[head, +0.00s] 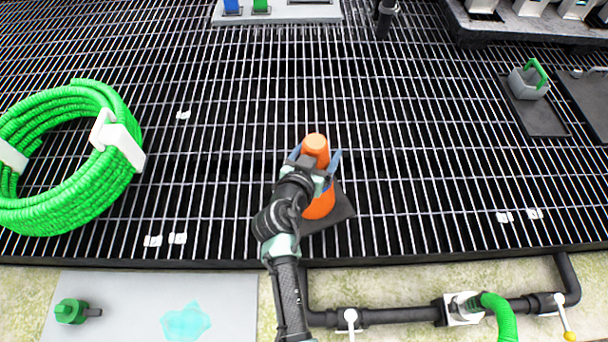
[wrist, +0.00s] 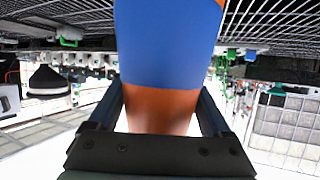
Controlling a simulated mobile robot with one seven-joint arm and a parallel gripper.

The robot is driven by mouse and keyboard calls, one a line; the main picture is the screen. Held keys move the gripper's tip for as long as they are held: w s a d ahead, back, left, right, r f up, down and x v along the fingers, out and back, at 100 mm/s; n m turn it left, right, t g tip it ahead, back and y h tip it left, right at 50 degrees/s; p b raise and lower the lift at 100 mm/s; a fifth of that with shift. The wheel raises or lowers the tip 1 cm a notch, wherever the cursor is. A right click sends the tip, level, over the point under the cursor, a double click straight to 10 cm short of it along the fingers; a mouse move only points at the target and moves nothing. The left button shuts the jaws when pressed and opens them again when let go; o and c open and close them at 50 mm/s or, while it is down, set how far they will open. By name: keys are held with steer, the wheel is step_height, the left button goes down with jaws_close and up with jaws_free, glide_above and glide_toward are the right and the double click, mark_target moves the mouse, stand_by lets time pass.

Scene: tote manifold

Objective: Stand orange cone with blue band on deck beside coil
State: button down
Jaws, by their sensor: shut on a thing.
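The orange cone with a blue band (head: 319,207) is near the middle of the head view, with a dark square base. My gripper (head: 317,158) is shut on the cone, one finger on each side of its upper part. In the wrist view the cone's blue band (wrist: 168,45) and orange body fill the space between the fingers. My arm hides part of the cone, and I cannot tell whether its base touches the deck. The deck (head: 230,130) is a dark metal grating. The green coil (head: 75,190), with white straps, lies on it at the far left, well apart from the cone.
Grating between coil and cone is clear except for small white tags (head: 165,239). A grey-green box (head: 528,82) sits on a dark mat at right. Black pipe (head: 400,315) runs along the front. A grey panel (head: 140,300) with a green fitting (head: 70,311) lies front left.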

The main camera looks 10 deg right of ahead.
steer(key=shift+f+b, duration=0.75)
steer(key=shift+f, duration=1.8)
steer(key=shift+f, duration=0.2)
jaws_free()
